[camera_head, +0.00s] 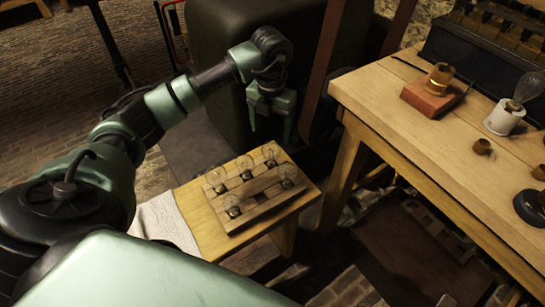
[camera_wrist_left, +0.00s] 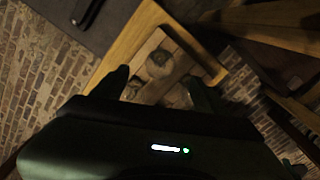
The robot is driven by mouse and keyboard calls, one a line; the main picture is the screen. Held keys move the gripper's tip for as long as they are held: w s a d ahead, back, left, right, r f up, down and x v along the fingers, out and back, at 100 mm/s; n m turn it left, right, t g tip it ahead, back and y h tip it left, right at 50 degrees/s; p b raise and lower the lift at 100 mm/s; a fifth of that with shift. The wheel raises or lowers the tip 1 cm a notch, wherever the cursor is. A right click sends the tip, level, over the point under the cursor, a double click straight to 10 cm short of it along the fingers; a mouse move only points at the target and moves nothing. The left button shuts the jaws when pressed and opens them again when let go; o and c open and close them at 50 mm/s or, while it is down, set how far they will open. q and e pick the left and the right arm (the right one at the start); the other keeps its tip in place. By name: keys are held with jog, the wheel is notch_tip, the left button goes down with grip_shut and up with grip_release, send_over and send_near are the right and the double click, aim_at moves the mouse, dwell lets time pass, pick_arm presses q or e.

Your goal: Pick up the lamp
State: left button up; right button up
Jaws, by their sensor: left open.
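Several clear glass lamps stand in a wooden rack (camera_head: 258,200) on a small low table in the head view, one of them a lamp (camera_head: 288,172) at the rack's right side. Another clear lamp (camera_head: 527,88) sits tilted in a white socket on the workbench at the right. My left gripper (camera_head: 270,130) is open and empty, fingers pointing down, above and beyond the rack's far end. In the left wrist view, a lamp (camera_wrist_left: 160,58) in the rack shows dimly beyond the open fingers of my left gripper (camera_wrist_left: 160,90). My right gripper is not in view.
The small table (camera_head: 208,232) has a pale cloth (camera_head: 162,222) at its left. The workbench (camera_head: 400,100) to the right holds a brick-red block (camera_head: 428,98) with a brass piece and small brass cups (camera_head: 482,146). A dark bulky object (camera_head: 225,45) stands behind the gripper.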

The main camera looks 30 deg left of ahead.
aim_at(271, 143)
pick_arm(q)
jog(key=shift+f, duration=0.95)
notch_tip(271, 143, down, 5)
jog(key=shift+s+r+b, duration=0.1)
jog(key=shift+b, duration=0.55)
jog(key=shift+r, duration=0.1)
grip_shut()
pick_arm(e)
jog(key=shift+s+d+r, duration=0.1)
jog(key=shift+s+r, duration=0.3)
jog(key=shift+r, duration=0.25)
